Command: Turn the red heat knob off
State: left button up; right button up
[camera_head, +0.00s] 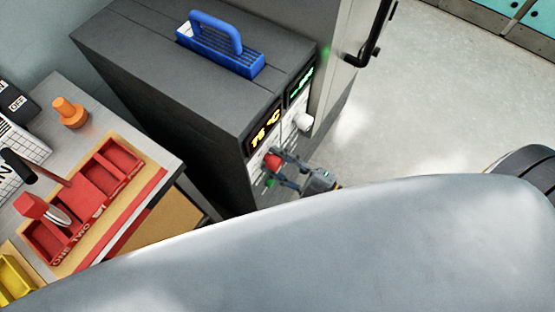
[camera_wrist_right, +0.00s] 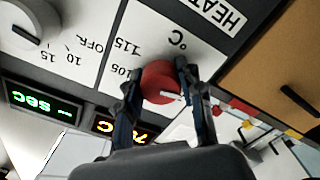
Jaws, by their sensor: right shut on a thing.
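The red heat knob (camera_head: 272,161) is on the front panel of the dark grey machine, below an orange display (camera_head: 265,130) that seems to read 75 °C. My right gripper (camera_head: 281,169) has its fingers on either side of the knob and is shut on it. In the right wrist view the red knob (camera_wrist_right: 161,82) sits between the two fingers (camera_wrist_right: 157,88), with a white pointer mark on its face. The marks 105 and 115 and the word HEAT show beside it. My left gripper is in neither view.
A white knob (camera_head: 303,122) and a green display (camera_head: 300,86) are beside the red knob. A blue-handled rack (camera_head: 220,45) stands on the machine. A bench with a red compartment tray (camera_head: 97,186) is at left. A large pale arm surface covers the lower head view.

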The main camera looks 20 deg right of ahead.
jog(key=o, duration=1.2)
jog(key=v, duration=1.2)
